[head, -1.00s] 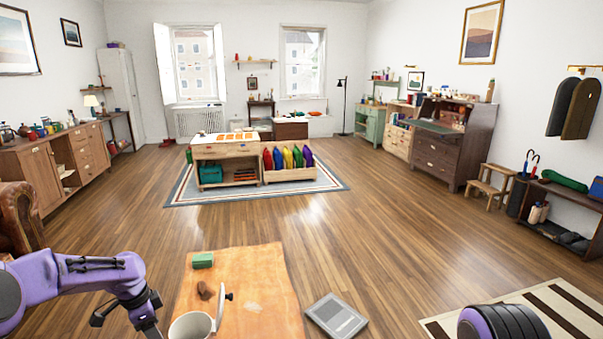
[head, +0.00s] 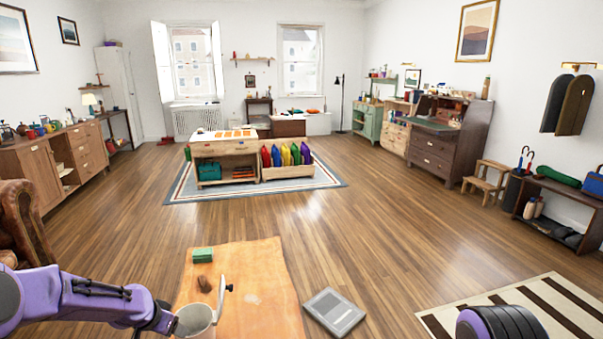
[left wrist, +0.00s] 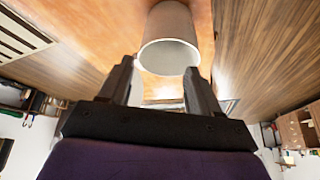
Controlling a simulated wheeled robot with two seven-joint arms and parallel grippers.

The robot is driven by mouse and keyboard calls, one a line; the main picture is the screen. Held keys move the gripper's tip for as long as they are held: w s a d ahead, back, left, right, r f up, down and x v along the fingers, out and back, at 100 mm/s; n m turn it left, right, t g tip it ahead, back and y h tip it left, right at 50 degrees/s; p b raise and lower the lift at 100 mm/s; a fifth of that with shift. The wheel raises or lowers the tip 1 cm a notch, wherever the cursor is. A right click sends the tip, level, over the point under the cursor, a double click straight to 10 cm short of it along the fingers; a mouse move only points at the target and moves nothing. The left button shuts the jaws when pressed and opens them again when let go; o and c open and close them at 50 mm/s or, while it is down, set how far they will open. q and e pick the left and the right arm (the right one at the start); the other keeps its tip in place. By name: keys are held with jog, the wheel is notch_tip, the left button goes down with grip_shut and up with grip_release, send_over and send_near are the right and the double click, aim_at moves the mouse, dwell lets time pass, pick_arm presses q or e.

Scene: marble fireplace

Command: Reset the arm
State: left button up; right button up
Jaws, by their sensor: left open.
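My left arm comes in from the lower left in the head view and ends right beside a pale grey bucket-like container (head: 197,321). The fingers of my left gripper are hidden in the head view. In the left wrist view my left gripper (left wrist: 158,66) is open with nothing between its fingers. The container (left wrist: 169,54) shows just beyond the fingertips there; I cannot tell whether they touch it. A purple and black part of my right arm shows at the bottom right of the head view, but its gripper is out of view.
A striped rug (head: 535,306) is at the right. The wooden floor ahead is open.

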pick_arm(q)
jog(key=s+d+f+n+t+y, duration=0.1)
jog(key=s+d+f+n, duration=0.1)
jog(key=s+f+n, duration=0.5)
jog(key=s+d+f+n+y, duration=0.25)
jog(key=s+f, duration=0.25)
jog(key=s, duration=0.5)
jog(key=s+f+g, duration=0.2)
jog(key=s+g, duration=0.1)
jog(key=s, duration=2.1)
jog(key=shift+s+d+y, duration=0.2)
jog(key=shift+y, duration=0.25)
jog(key=shift+w+f, duration=0.1)
jog(key=shift+w, duration=0.05)
